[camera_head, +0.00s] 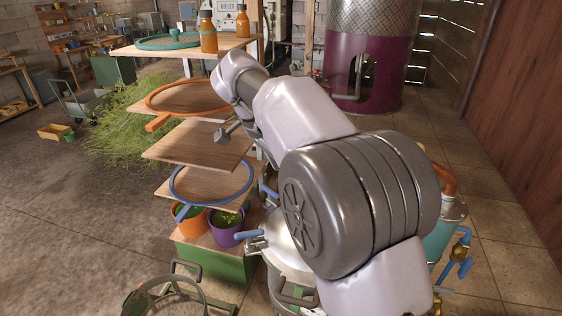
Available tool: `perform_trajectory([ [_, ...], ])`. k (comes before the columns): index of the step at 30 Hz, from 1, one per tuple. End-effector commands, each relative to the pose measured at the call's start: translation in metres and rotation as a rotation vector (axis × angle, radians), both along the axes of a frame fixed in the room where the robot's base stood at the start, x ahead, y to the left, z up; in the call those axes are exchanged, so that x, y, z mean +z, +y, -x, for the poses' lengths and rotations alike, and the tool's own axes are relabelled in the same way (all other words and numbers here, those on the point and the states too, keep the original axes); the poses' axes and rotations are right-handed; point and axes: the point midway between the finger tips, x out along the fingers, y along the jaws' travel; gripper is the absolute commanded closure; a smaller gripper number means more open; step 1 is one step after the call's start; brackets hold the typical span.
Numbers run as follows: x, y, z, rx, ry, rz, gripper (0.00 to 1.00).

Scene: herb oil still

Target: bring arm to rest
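My arm reaches from the lower right of the view up to the middle, bent at its large grey joint. Its far end is beside the wooden shelf stand. A small grey part that appears to be my gripper (226,133) shows past the arm, over the middle wooden shelf (190,147). The arm hides most of it, so whether it is open or shut, or touches the shelf, cannot be told. No held object is visible.
The stand bears a teal ring (168,41), orange bottles (208,32), an orange ring (188,84), a blue ring (178,192) and a purple pot (224,238). A metal vessel (283,250) stands below my arm. A purple still (385,75) is behind.

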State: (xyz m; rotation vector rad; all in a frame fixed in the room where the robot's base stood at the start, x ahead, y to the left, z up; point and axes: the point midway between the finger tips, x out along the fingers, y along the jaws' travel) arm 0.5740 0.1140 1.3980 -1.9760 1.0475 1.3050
Motion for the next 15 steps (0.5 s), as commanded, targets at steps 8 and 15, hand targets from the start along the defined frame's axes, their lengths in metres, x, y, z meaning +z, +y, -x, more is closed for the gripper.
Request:
perform_trajectory([
  [8,-0.085,-0.064,0.148,0.351,-0.004,-0.170,0.61],
  [15,-0.218,-0.076,0.291,0.623,-0.177,-0.239,0.61],
])
